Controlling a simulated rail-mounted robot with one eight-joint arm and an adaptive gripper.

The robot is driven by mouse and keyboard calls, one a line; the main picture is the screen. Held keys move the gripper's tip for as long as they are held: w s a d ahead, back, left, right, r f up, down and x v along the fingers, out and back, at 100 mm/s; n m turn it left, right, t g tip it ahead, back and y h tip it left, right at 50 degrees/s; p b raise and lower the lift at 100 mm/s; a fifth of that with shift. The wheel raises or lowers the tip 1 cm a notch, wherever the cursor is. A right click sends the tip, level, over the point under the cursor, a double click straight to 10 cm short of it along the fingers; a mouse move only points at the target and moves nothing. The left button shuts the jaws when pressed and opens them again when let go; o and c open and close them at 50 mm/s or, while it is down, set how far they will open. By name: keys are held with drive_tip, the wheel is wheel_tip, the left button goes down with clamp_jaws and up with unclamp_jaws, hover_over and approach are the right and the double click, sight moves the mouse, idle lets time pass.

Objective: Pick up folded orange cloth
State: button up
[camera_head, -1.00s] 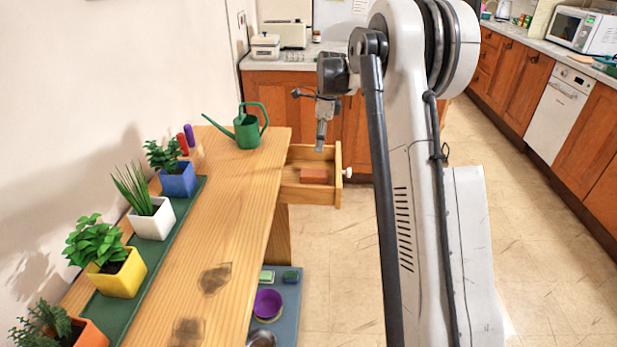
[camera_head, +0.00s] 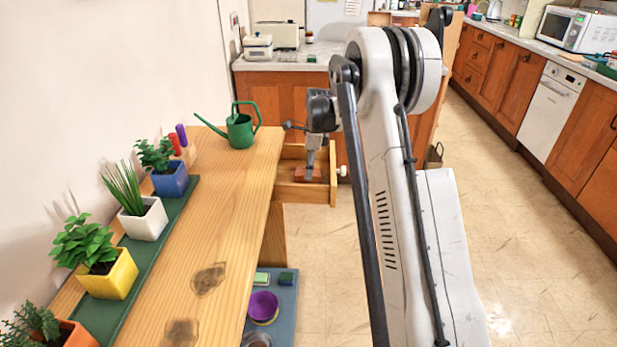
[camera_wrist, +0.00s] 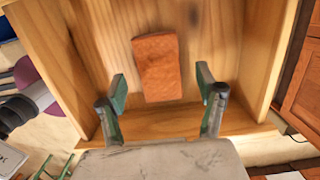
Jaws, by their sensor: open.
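The folded orange cloth (camera_wrist: 157,68) lies flat inside the open wooden drawer (camera_wrist: 110,25), seen from above in the wrist view. It also shows in the head view (camera_head: 302,174), partly covered by my gripper. My gripper (camera_wrist: 162,85) is open, with one finger on each side of the cloth's near end and a gap on both sides. In the head view my gripper (camera_head: 309,176) points down into the drawer (camera_head: 303,192). Whether the fingertips touch the drawer floor I cannot tell.
The drawer walls stand close around my gripper. The wooden bench (camera_head: 215,230) is to the left, with a green watering can (camera_head: 240,130) near the drawer and several potted plants along the wall. A purple bowl (camera_head: 263,306) sits on a lower shelf. The floor to the right is clear.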

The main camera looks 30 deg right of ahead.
wheel_tip(320, 180, down, 2)
drive_tip(key=shift+a+f, duration=0.1)
drive_tip(key=shift+f, duration=0.15)
drive_tip(key=shift+c, duration=0.2)
drive_tip(key=c, duration=1.2)
drive_tip(key=shift+r, duration=0.15)
wheel_tip(320, 180, up, 10)
drive_tip(key=shift+f+p, duration=0.1)
drive_tip(key=shift+p, duration=0.55)
